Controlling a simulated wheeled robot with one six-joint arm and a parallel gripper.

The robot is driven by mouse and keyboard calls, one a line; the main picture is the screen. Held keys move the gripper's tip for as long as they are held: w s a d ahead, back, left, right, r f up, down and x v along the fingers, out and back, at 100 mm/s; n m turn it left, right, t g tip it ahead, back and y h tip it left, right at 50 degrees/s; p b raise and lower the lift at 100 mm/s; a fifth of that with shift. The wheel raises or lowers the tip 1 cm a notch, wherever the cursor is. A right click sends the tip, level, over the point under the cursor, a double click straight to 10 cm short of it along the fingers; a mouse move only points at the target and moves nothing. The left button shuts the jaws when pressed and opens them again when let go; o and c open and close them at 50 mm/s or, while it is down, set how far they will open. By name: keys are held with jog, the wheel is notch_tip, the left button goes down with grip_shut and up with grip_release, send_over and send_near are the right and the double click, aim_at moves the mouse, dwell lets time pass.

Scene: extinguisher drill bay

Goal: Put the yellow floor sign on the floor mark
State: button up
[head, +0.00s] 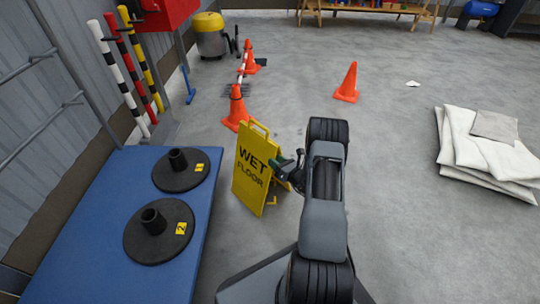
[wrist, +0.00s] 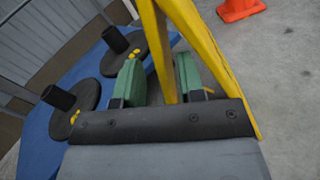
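The yellow floor sign (head: 250,170), reading "WET FLOOR", stands opened like a tent on the grey floor, right of the blue platform. My gripper (head: 286,168) is at its right side, at about mid height. In the wrist view, the green fingers of my gripper (wrist: 160,82) stand apart with a yellow strip of the sign (wrist: 163,50) between them. The strip is close to the right finger, and a gap shows beside the left finger. My arm hides some floor beside the sign. I cannot make out a floor mark in either view.
A blue platform (head: 95,255) with two black round bases (head: 160,232) lies at left. Orange cones (head: 236,108) with a striped bar stand beyond the sign, another cone (head: 347,82) further right. Folded white sheets (head: 480,160) lie at right. Floor between is mostly clear.

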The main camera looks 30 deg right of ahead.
jog(key=p+v, duration=0.2)
jog(key=v, duration=0.5)
jog(key=s+a+r+n+g+y, duration=0.3)
jog(key=a+r+n+g+y, duration=0.1)
jog(key=a+r+n+g, duration=0.5)
jog(key=s+a+r+n+g+y, duration=0.3)
jog(key=a+r+n+g, duration=0.4)
jog(key=a+n, duration=0.45)
jog(key=s+r+n+t+h, duration=0.1)
jog(key=s+r+n+h, duration=0.8)
jog(key=n+h, duration=0.3)
jog(key=shift+s+r+n, duration=0.4)
jog(key=shift+s+n, duration=0.3)
jog(key=shift+n, duration=0.95)
jog(key=shift+r, duration=0.1)
